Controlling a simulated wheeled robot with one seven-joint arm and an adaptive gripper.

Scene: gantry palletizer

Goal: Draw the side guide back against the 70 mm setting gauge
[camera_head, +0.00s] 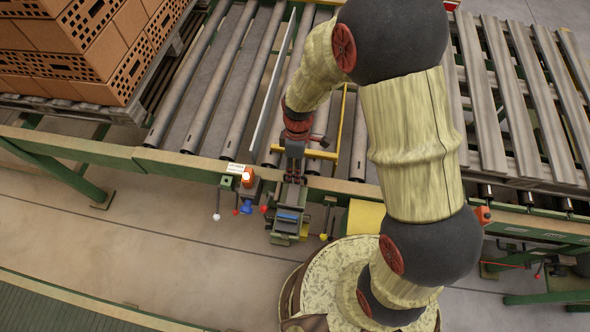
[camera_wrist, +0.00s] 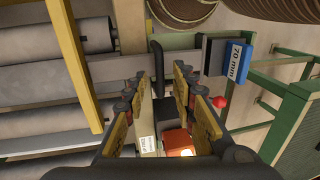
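A long pale rail (camera_head: 272,80), which looks like the side guide, runs along the rollers left of my gripper. Its link to the parts under my gripper is hidden. The 70 mm setting gauge is a blue block (camera_wrist: 237,62) with a white label, at the upper right of the wrist view; a blue piece (camera_head: 289,216) shows at the table's front in the head view. My gripper (camera_wrist: 157,88) is open, pointing down at the conveyor's front edge. A dark upright post (camera_wrist: 156,60) shows between or just beyond the fingertips; contact cannot be told.
A yellow bar frame (camera_head: 322,154) stands close right of my gripper. An orange box (camera_wrist: 175,142) with a light and label lies near the fingers. A red knob (camera_wrist: 219,102) is beside the gauge. Stacked bricks (camera_head: 90,45) stand at the upper left.

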